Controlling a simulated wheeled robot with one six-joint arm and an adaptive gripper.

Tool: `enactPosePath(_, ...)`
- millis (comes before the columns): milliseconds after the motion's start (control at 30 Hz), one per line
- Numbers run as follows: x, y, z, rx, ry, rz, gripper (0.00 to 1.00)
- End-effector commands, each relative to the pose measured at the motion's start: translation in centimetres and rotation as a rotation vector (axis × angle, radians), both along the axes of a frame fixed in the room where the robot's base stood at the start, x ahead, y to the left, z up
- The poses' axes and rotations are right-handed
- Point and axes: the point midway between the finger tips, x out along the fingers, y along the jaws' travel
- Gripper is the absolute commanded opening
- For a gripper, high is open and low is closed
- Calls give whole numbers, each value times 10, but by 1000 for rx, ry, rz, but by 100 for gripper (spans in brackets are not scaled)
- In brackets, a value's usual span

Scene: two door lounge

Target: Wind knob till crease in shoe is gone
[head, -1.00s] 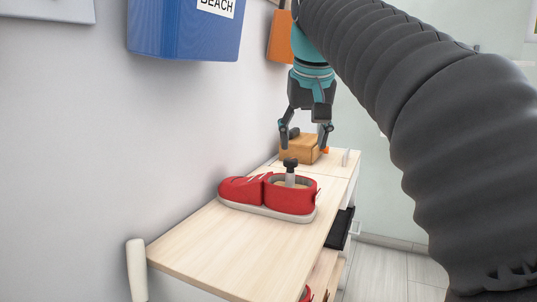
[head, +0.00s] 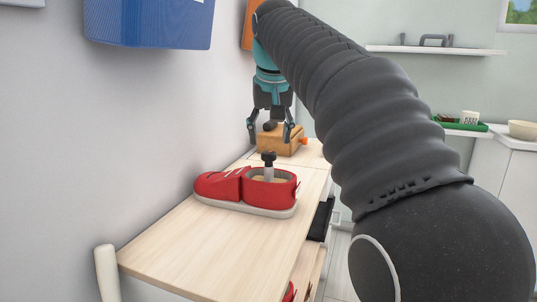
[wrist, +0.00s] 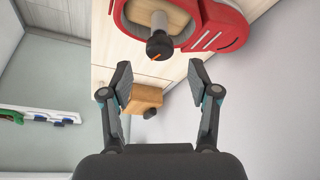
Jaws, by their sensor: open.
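A red shoe (head: 222,186) with a pale sole lies on the light wooden bench top, toe to the left in the head view. A shoe stretcher stands in its opening, with a black knob (head: 268,157) on a grey post. In the wrist view the knob (wrist: 159,46) has an orange mark and sits just beyond the fingertips, near the middle. My gripper (head: 270,137) points down, open and empty, above and apart from the knob. Both fingers show in the wrist view (wrist: 158,78). I cannot make out clearly whether the shoe has a crease.
A wooden box (head: 283,141) with an orange part and a dark knob stands behind the shoe. A blue wall box (head: 150,22) hangs at upper left. The bench top (head: 200,243) is clear in front of the shoe. A green tray (head: 460,124) is far right.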

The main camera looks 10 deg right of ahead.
Motion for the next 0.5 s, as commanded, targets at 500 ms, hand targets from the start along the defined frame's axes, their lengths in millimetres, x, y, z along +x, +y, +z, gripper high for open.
enactPosePath(500, 22, -2, -53, 0, 0, 0, 61)
